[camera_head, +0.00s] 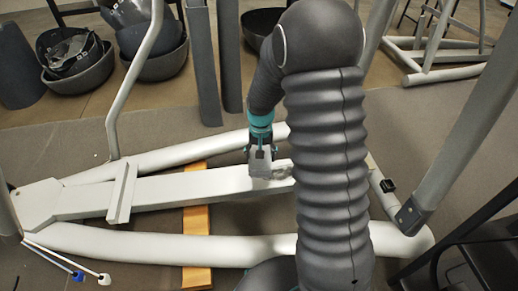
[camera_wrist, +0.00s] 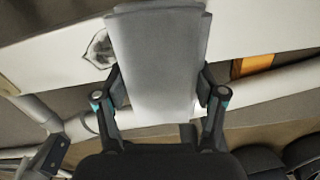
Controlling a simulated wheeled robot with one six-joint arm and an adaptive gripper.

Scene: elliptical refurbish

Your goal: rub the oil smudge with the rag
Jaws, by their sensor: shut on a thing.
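My gripper (camera_head: 261,148) is over the white central beam (camera_head: 165,190) of the elliptical machine. It is shut on a light grey rag (camera_wrist: 160,50), with one finger on each side of the cloth in the wrist view. The rag also shows below my gripper in the head view (camera_head: 259,166), at the beam's top; I cannot tell whether it touches. The oil smudge (camera_wrist: 99,48) is a dark grey, irregular patch on the white surface in the wrist view, just left of the rag. Part of it may be hidden by the rag and finger.
White tubes (camera_head: 180,241) run along both sides of the beam. An orange wooden board (camera_head: 196,225) lies crosswise beneath. Two cable ends (camera_head: 104,279) lie at the lower left. Upright posts (camera_head: 203,65) rise behind my gripper.

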